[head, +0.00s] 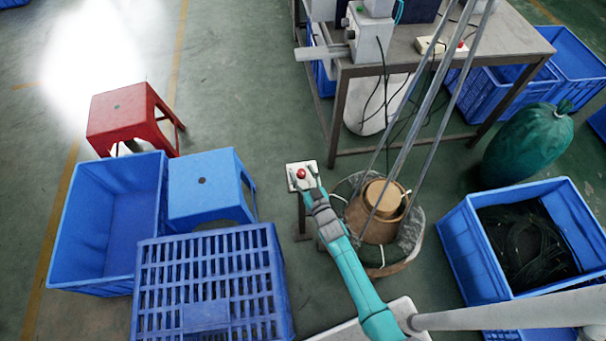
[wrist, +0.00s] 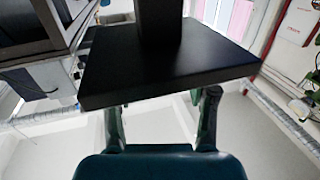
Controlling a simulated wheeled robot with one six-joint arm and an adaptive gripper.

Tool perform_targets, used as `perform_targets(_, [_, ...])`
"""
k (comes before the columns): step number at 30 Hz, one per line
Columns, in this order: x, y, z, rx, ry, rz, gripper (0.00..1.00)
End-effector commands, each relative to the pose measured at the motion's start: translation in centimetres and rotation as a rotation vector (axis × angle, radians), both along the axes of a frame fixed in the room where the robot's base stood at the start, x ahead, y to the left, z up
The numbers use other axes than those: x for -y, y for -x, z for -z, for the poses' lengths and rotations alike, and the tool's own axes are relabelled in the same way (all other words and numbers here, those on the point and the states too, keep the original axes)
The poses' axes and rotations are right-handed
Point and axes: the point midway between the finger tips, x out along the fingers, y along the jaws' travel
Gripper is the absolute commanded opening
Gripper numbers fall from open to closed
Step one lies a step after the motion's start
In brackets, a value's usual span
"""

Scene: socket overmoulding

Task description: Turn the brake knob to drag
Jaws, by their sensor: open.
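A small red knob (head: 301,173) sits on a pale square plate (head: 292,165) on top of a dark post in the head view. No marking on it can be read. My gripper (head: 303,183) is open at this plate, with its fingers spread around the red knob's near side. Whether they touch it cannot be told. In the wrist view, a dark square plate (wrist: 170,72) with a thick post crosses in front of my gripper (wrist: 162,112). The two fingers show apart below its edge, and their tips are partly hidden. The knob is not visible there.
A brown spool (head: 381,210) in a round holder stands right of my arm, with slanting metal rods above it. Blue crates (head: 108,262) and a blue stool (head: 205,185) stand left. A workbench (head: 400,62) is behind. Some green floor left of the post is clear.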

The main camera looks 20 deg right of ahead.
Motion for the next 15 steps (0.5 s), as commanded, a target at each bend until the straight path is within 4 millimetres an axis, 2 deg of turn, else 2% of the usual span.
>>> perform_targets(5, [-0.01, 0.01, 0.03, 0.000, 0.000, 0.000, 0.57])
perform_targets(6, [-0.01, 0.01, 0.03, 0.000, 0.000, 0.000, 0.55])
perform_targets(12, [-0.01, 0.03, 0.03, 0.000, 0.000, 0.000, 0.05])
perform_targets(13, [-0.02, 0.03, 0.03, 0.000, 0.000, 0.000, 0.00])
perform_targets(15, [-0.02, 0.03, 0.02, 0.000, 0.000, 0.000, 0.00])
